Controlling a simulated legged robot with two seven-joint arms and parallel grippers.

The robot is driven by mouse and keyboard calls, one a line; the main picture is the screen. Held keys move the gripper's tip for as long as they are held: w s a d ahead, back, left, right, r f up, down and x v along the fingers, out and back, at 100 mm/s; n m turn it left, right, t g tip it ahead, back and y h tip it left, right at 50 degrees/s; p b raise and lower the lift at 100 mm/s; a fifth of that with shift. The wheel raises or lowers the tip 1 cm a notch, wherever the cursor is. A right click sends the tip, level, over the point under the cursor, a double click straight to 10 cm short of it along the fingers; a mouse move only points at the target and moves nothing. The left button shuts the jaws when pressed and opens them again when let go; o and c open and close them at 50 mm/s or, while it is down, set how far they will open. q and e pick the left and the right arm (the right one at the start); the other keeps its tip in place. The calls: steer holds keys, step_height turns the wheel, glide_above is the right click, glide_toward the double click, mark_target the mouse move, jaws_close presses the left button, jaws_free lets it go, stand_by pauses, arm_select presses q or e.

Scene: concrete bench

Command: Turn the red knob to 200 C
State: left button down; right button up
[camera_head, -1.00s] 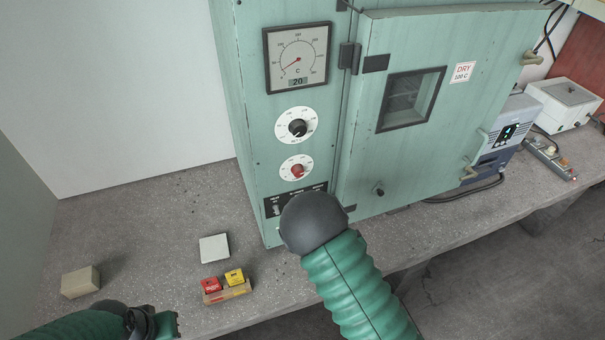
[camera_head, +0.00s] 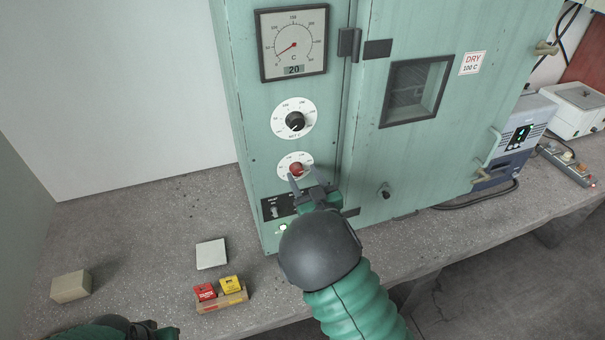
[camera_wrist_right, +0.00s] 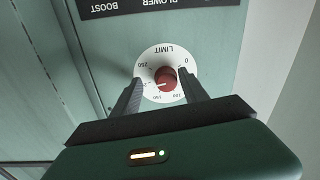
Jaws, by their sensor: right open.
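The red knob (camera_head: 296,168) sits on a white dial low on the green oven's control column. In the right wrist view the red knob (camera_wrist_right: 166,77) and its dial, marked LIMIT, appear upside down. A pale mark on the knob points to the lower left there; the exact reading is unclear. My right gripper (camera_head: 304,178) is open at the dial. In the wrist view its fingertips (camera_wrist_right: 162,84) stand on either side of the knob, with gaps visible. My left gripper (camera_head: 152,327) is partly in view at the bottom left; its jaws are unclear.
A black knob (camera_head: 295,121) and a gauge (camera_head: 293,44) showing 20 are above. A switch panel (camera_head: 277,206) is just below. The oven door (camera_head: 455,120) is right. A tray with red and yellow blocks (camera_head: 222,301), a white square (camera_head: 211,254) and a beige block (camera_head: 71,287) lie on the bench.

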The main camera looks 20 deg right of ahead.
steer(key=shift+w, duration=0.3)
steer(key=shift+s+a+r, duration=0.1)
steer(key=shift+a+r, duration=0.05)
steer(key=shift+a, duration=0.45)
steer(key=shift+c, duration=0.2)
steer(key=shift+a, duration=0.15)
steer(key=shift+c, duration=2.4)
steer(key=shift+d, duration=0.45)
jaws_close()
steer(key=shift+a+f+n+b, duration=0.1)
steer(key=shift+f+n+b, duration=0.1)
steer(key=shift+n+b, duration=0.1)
steer(key=shift+a+r+n, duration=0.1)
steer(key=shift+a+n, duration=0.1)
steer(key=shift+n, duration=0.1)
arm_select(q)
steer(key=shift+s+a+f, duration=0.15)
steer(key=shift+a+f, duration=0.15)
steer(key=shift+a, duration=0.1)
steer(key=shift+d, duration=0.1)
